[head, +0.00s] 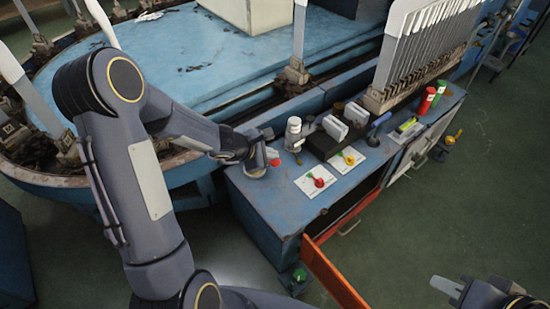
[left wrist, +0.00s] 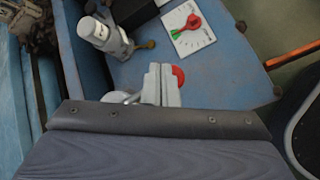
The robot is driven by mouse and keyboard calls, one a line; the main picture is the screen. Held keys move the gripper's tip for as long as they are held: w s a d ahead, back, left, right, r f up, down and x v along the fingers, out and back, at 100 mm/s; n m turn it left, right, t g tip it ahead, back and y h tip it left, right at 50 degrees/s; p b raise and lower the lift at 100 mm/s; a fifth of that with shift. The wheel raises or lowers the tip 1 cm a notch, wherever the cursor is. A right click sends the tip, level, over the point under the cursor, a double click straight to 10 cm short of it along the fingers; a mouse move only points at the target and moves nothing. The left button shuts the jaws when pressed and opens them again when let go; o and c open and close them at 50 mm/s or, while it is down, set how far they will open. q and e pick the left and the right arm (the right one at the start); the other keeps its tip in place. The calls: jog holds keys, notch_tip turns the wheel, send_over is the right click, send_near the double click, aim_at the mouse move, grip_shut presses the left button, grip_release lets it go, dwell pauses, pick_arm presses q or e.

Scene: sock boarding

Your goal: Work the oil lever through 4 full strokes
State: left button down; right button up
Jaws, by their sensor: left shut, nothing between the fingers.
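A red knob (head: 273,157), which looks like the end of the oil lever, is at the near left corner of the blue cabinet top. It also shows in the left wrist view (left wrist: 178,77), just right of my fingertips and partly covered by them. A grey metal body (head: 255,171) stands below it; the lever's shaft is hidden. My left gripper (left wrist: 160,84) is shut with nothing between its fingers, right beside the red knob; I cannot tell whether they touch. My right gripper (head: 447,288) is at the lower right, over the floor, away from the cabinet; its finger gap is unclear.
A white-topped cylinder (head: 293,134) stands close behind the knob. Dial cards with a red knob (head: 319,182) and a yellow knob (head: 349,160) lie to the right. An orange drawer or door (head: 333,275) stands open in front. Red (head: 427,100) and green cylinders stand farther back.

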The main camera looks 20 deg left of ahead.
aim_at(272, 163)
pick_arm(q)
jog(key=shift+s+d+f+b, duration=0.1)
jog(key=shift+d+f+b, duration=0.1)
jog(key=shift+f+b, duration=1.7)
dwell(1.6)
jog(key=shift+r, duration=0.2)
jog(key=shift+a+r+p, duration=0.15)
jog(key=shift+r+p, duration=1.15)
jog(key=shift+r, duration=0.05)
jog(key=shift+a+r+p, duration=0.15)
jog(key=shift+r+p, duration=1.1)
jog(key=shift+r, duration=0.1)
jog(key=shift+w, duration=0.2)
jog(key=r+p, duration=0.4)
jog(key=r, duration=0.1)
jog(key=shift+w+a+p, duration=0.15)
jog(key=shift+a+p, duration=0.1)
jog(key=shift+p, duration=0.1)
dwell(0.4)
